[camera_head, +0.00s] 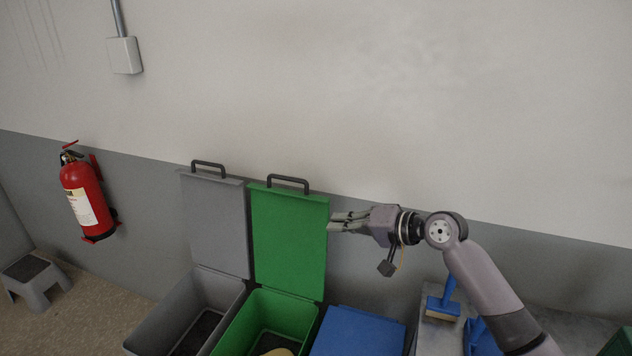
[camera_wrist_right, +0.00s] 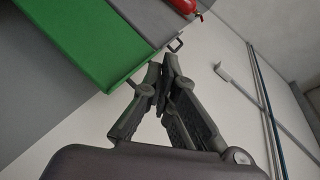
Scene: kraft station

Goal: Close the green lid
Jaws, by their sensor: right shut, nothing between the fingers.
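The green lid (camera_head: 288,240) stands open and upright against the wall, behind the green bin (camera_head: 268,318), with a dark handle (camera_head: 288,182) on its top edge. My right gripper (camera_head: 332,222) is shut and empty, just right of the lid's upper right edge. I cannot tell whether it touches the lid. In the right wrist view the shut fingers (camera_wrist_right: 160,82) show beside the green lid (camera_wrist_right: 85,40). My left gripper is not in view.
A grey bin (camera_head: 195,300) with its grey lid (camera_head: 214,225) open stands left of the green bin. A closed blue lid (camera_head: 358,332) is on the right. A blue brush (camera_head: 443,303) lies farther right. A red fire extinguisher (camera_head: 86,198) hangs on the wall.

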